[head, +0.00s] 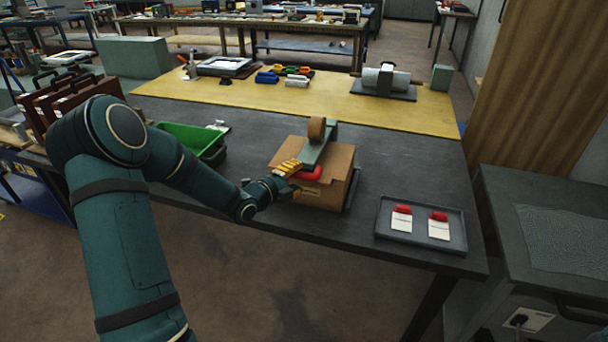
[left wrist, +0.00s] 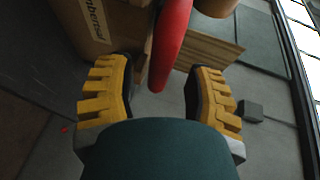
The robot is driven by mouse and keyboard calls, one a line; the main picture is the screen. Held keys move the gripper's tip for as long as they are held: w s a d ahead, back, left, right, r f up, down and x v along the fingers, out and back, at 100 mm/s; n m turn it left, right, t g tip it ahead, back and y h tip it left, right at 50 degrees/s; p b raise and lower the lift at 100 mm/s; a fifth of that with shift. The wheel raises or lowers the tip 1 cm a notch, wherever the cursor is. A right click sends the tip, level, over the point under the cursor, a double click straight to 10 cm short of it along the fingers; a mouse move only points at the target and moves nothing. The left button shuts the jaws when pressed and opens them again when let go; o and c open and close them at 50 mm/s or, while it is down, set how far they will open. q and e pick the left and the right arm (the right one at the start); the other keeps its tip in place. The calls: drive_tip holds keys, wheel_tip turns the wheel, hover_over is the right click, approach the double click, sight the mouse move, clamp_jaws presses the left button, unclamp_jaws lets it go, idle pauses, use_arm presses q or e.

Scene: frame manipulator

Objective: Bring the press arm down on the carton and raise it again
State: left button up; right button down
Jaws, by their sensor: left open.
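The cardboard carton (head: 320,193) stands upright on the dark front part of the bench. The press arm (head: 318,150) is a grey-green bar lying over the carton's top, with a brown roller (head: 317,128) at its far end and a red handle (head: 309,174) at its near end. My left gripper (head: 288,175) is at the handle, beside the carton's near left edge. In the left wrist view its yellow fingers (left wrist: 160,98) are open, with the red handle (left wrist: 170,45) between and beyond them, apart from both. The carton (left wrist: 95,20) shows at upper left there. My right gripper is not seen.
A grey tray (head: 385,230) with two white cards and red pieces lies right of the carton. A green bin (head: 188,139) stands to the left. A yellow mat (head: 330,98) behind holds coloured parts and a grey roller device (head: 385,82).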

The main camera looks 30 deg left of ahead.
use_arm(q)
drive_tip(key=shift+x, duration=2)
drive_tip(key=shift+o, duration=0.3)
drive_tip(key=shift+f, duration=0.1)
clamp_jaws()
